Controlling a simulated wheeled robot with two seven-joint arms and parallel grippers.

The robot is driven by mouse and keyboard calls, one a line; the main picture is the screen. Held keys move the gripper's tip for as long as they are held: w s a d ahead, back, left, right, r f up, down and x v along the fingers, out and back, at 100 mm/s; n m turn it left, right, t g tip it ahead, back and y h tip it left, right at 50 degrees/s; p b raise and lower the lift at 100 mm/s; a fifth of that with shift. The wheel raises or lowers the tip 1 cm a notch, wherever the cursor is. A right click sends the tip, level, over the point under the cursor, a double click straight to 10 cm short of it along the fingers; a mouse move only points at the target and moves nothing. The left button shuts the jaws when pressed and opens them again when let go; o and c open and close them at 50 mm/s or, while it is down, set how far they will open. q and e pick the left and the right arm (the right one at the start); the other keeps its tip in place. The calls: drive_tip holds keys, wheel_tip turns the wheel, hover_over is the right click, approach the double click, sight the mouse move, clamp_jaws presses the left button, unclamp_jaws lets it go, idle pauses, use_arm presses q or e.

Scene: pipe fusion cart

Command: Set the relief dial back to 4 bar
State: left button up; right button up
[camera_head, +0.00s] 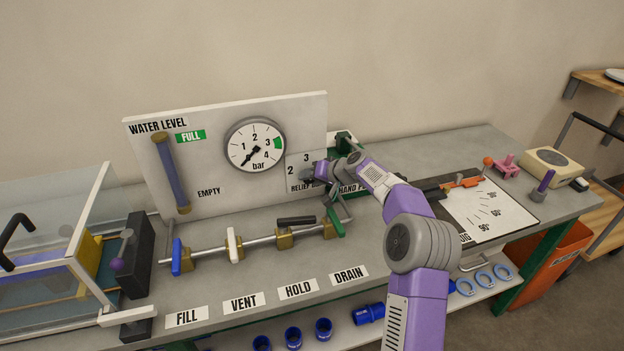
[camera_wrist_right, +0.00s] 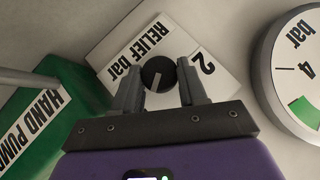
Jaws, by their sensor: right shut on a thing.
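The relief dial (camera_wrist_right: 158,73) is a round black knob with a pale line on its face, on a white plate marked "RELIEF bar" (camera_wrist_right: 135,45). In the wrist view the line points toward my gripper's palm. Whether the line is at 4 cannot be told. My left gripper is not in view.
A pressure gauge (camera_head: 255,145) stands left of the plate, its needle pointing low left. The green hand pump (camera_wrist_right: 45,115) is beside the plate. Below runs a pipe with several valve handles, including a blue one (camera_head: 176,257) and a white one (camera_head: 231,245).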

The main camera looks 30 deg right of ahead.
drive_tip(key=o, duration=1)
drive_tip(key=shift+o, duration=0.2)
drive_tip(key=v, duration=0.7)
drive_tip(key=shift+s+r, duration=0.15)
drive_tip(key=shift+s, duration=0.05)
